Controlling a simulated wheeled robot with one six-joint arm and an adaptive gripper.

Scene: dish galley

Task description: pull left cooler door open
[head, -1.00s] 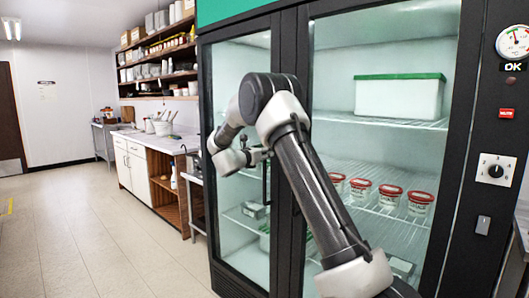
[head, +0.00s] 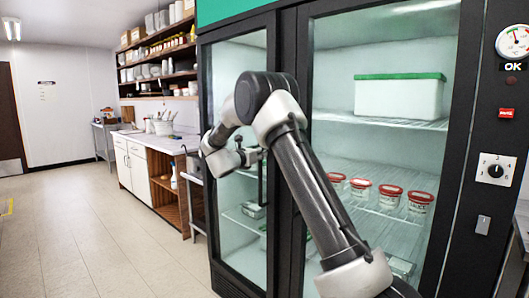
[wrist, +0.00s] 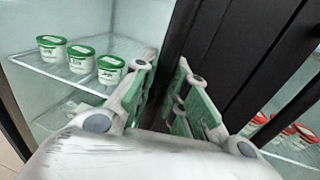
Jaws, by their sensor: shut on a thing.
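The left cooler door (head: 234,60) is a dark-framed glass door on the tall cooler. Whether it stands slightly ajar I cannot tell. My gripper (head: 263,155) is at the door's right side at mid height, partly hidden behind my arm. In the wrist view my gripper (wrist: 167,66) has its green-padded fingers on either side of the dark upright handle area and is shut on the handle. The handle is mostly hidden between the fingers and hard to tell from the dark door frame (wrist: 205,40).
The right cooler door (head: 292,40) is beside it, with red-lidded tubs (head: 390,195) and a green-lidded box (head: 400,97) behind its glass. Green-lidded tubs (wrist: 80,60) sit behind the left glass. A counter (head: 150,143) stands left of the cooler; the floor (head: 90,230) in front is clear.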

